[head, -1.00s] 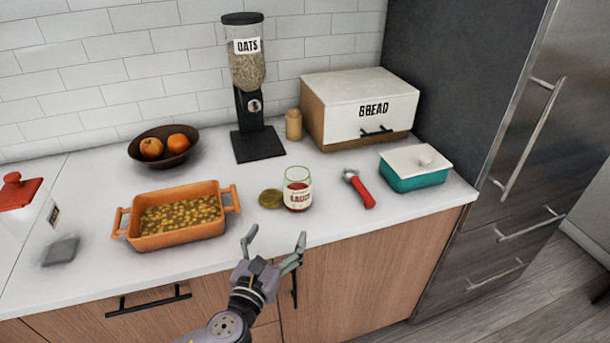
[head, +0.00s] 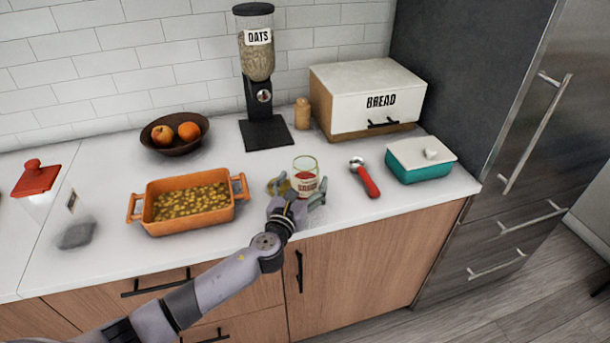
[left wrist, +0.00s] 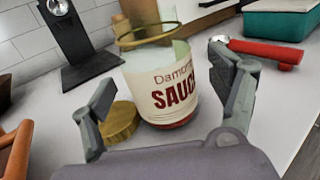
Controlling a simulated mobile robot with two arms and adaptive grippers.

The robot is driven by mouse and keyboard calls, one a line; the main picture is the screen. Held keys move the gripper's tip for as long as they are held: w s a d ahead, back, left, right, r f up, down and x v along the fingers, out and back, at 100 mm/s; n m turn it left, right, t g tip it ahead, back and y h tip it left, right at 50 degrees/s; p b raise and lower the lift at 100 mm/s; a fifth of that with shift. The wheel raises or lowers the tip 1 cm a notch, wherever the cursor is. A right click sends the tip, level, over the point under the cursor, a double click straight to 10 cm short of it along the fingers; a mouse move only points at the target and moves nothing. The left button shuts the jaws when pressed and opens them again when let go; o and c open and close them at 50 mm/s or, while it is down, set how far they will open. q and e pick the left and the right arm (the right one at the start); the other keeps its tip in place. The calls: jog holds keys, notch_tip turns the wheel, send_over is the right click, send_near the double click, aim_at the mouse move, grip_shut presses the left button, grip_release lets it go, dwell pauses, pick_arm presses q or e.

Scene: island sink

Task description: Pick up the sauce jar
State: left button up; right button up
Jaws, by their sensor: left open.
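The sauce jar (head: 305,172) is a clear open glass jar with a cream label and red sauce low inside. It stands upright on the white counter, and it also shows in the left wrist view (left wrist: 162,85). My left gripper (head: 299,192) is open at the near side of the jar. In the left wrist view its fingers (left wrist: 165,105) stand to the left and right of the jar, with gaps showing. The gold lid (left wrist: 119,122) lies on the counter left of the jar, partly hidden by the gripper in the head view. My right gripper is out of view.
An orange baking dish (head: 149,221) stands left of the jar. A red-handled tool (head: 368,182) and a teal lidded dish (head: 419,170) are to the right. The oats dispenser (head: 267,132) and bread box (head: 358,118) stand behind. The counter's front edge is close.

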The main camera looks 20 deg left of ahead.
pick_arm(q)
jog(key=w, duration=0.3)
jog(key=shift+w+r, duration=0.15)
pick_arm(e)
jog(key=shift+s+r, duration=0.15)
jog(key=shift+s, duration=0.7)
pick_arm(q)
jog(key=shift+c, duration=0.6)
jog(key=c, duration=1.5)
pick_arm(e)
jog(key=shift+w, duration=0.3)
